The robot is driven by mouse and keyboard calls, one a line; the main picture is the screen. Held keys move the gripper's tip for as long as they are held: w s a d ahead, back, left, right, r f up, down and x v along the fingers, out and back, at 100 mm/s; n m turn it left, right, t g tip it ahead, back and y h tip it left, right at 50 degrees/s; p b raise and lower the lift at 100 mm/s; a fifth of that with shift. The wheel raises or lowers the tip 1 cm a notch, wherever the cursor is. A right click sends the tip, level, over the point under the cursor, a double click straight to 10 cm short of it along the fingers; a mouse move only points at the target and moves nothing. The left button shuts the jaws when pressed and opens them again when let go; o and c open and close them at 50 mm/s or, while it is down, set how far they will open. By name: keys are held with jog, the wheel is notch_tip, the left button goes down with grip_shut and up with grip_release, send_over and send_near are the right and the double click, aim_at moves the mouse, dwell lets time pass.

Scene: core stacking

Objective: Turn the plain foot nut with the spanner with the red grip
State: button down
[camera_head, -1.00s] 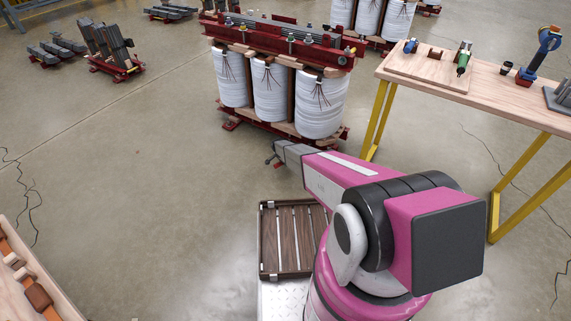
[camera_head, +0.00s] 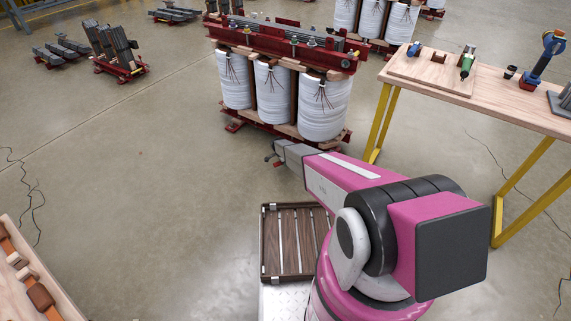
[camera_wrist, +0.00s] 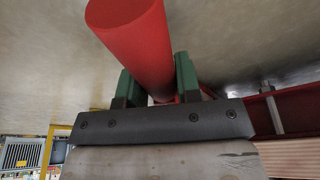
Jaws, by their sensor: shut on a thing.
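The spanner's red grip (camera_wrist: 140,45) is a thick red cylinder in the wrist view. It stands between the two green fingers of my gripper (camera_wrist: 158,84), which is shut on it. The spanner's working end is hidden. In the head view my gripper (camera_head: 272,158) is low in front of the transformer (camera_head: 270,88), near its red base (camera_head: 236,126). Too little of the spanner shows there to tell whether it touches a nut. The plain foot nut cannot be made out. A red beam (camera_wrist: 299,103) with a pale upright rod (camera_wrist: 275,115) shows at the right of the wrist view.
A wooden workbench (camera_head: 487,91) with yellow legs and several tools stands on the right. A slatted dark tray (camera_head: 285,240) is beside my arm. Another wooden surface (camera_head: 22,300) is at lower left.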

jog(key=shift+w+a+m, duration=0.2)
jog(key=shift+w+m, duration=0.4)
jog(key=shift+w, duration=0.05)
jog(key=shift+r, duration=0.1)
jog(key=shift+r, duration=0.1)
jog(key=shift+r, duration=2.5)
jog(key=shift+r, duration=1.85)
